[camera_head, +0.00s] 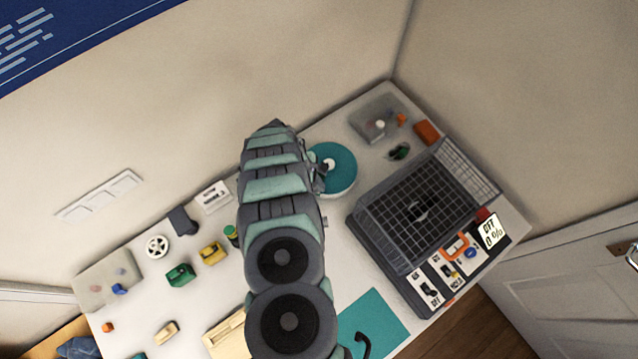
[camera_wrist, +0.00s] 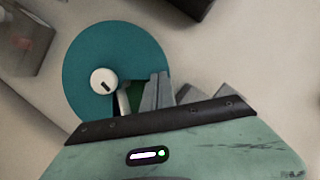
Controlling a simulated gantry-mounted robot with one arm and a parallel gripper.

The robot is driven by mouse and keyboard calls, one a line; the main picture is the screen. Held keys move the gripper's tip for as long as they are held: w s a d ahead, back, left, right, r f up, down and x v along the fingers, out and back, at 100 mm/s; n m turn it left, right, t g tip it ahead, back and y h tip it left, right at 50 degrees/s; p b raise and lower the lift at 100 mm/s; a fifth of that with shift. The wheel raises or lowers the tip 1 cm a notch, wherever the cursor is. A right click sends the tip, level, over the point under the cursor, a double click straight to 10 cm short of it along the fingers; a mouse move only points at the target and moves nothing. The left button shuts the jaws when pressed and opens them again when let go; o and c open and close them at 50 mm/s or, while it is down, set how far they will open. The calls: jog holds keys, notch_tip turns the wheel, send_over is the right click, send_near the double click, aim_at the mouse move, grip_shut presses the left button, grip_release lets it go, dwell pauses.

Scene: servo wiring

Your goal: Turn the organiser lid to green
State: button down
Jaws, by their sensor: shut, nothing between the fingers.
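The organiser (camera_head: 345,187) is a round white container at the back of the table, with a teal disc lid (camera_head: 335,160). A white knob (camera_head: 328,165) stands at the lid's middle. In the wrist view, the lid (camera_wrist: 100,45) fills the upper left, and the knob (camera_wrist: 104,81) has a dark mark. A dark green patch (camera_wrist: 136,92) shows beside the knob, partly hidden by my fingers. My gripper (camera_wrist: 158,90) is shut and empty over the lid's edge, right of the knob. Contact cannot be told. In the head view, my arm hides the lid's left side.
A dark caged machine (camera_head: 420,210) with a switch panel stands to the right. A grey translucent tray (camera_head: 372,122) lies behind it. Several small parts, including a green block (camera_head: 180,275) and a yellow block (camera_head: 212,253), lie to the left. A teal mat (camera_head: 375,320) lies in front.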

jog(key=w+a+r+m+b, duration=0.2)
jog(key=w+a+r+b, duration=0.1)
jog(key=a+r+b, duration=0.4)
jog(key=shift+g, duration=0.5)
jog(key=d+f, duration=0.2)
jog(key=d+f+p, duration=0.1)
jog(key=d+f, duration=0.1)
jog(key=f, duration=0.1)
jog(key=s+d+f, duration=0.1)
jog(key=d+f, duration=0.1)
jog(key=shift+s+f+p, duration=0.1)
jog(key=shift+f+p, duration=0.25)
jog(key=shift+a, duration=0.1)
dwell(0.7)
